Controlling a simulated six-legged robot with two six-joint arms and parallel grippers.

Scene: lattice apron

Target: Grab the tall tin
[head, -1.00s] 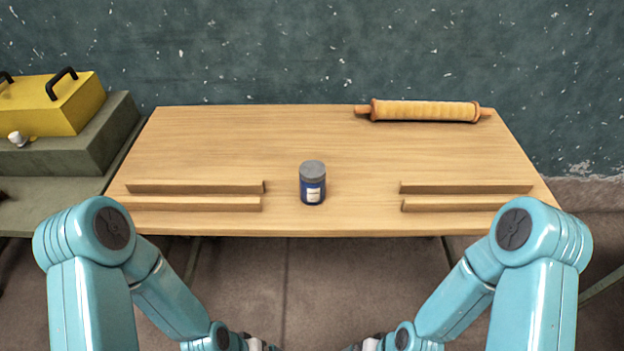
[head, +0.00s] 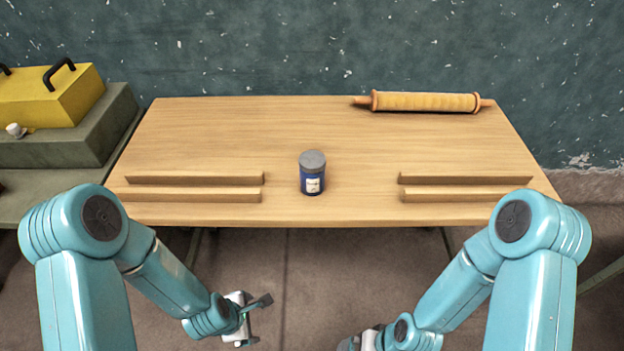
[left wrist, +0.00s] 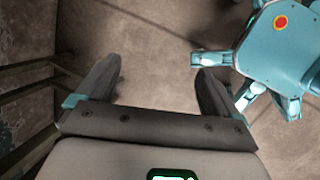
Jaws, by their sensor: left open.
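The tall tin (head: 312,174) is a dark blue cylinder with a grey lid and a white label. It stands upright near the front middle of the wooden table (head: 300,130). My left gripper (head: 258,320) is below and in front of the table edge, well short of the tin. In the left wrist view its two dark fingers (left wrist: 155,90) are apart with only floor between them. My right gripper (head: 350,342) is low at the bottom of the head view, mostly cut off, and its fingers cannot be made out.
Pairs of wooden rails lie at the left (head: 195,187) and right (head: 465,186) of the tabletop. A rolling-pin-like roll (head: 425,102) lies at the back right. A yellow toolbox (head: 50,95) stands on a grey block at the left. The table middle around the tin is clear.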

